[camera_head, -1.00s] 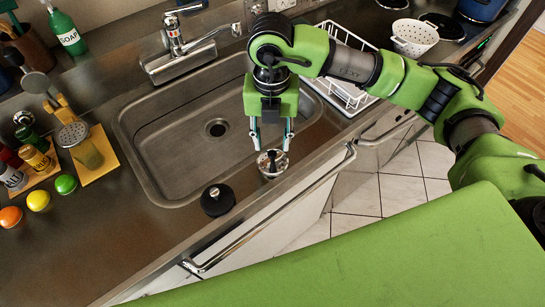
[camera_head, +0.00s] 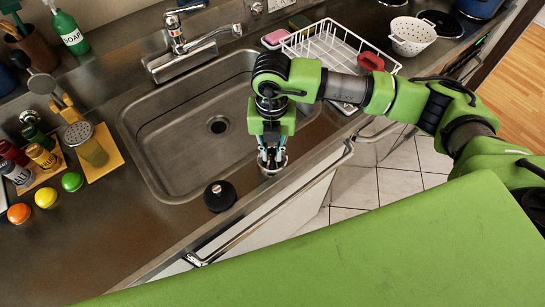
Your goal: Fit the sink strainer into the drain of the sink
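The sink strainer (camera_head: 271,170) is a small round metal cup on the counter strip in front of the sink, just under my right gripper. My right gripper (camera_head: 271,160) points down with its fingers drawn together at the strainer's middle; it looks shut on it, though the fingers partly hide the contact. The strainer appears still at counter level. The sink (camera_head: 180,165) is an empty metal basin, and its round drain (camera_head: 218,125) is open, to the left of and behind my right gripper. My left gripper is not in view.
A black round stopper with a knob (camera_head: 219,196) stands on the front counter, left of the strainer. The faucet (camera_head: 178,40) rises behind the sink. A white dish rack (camera_head: 335,45) and colander (camera_head: 412,38) are at the right. Spice jars, fruit and a shaker stand left.

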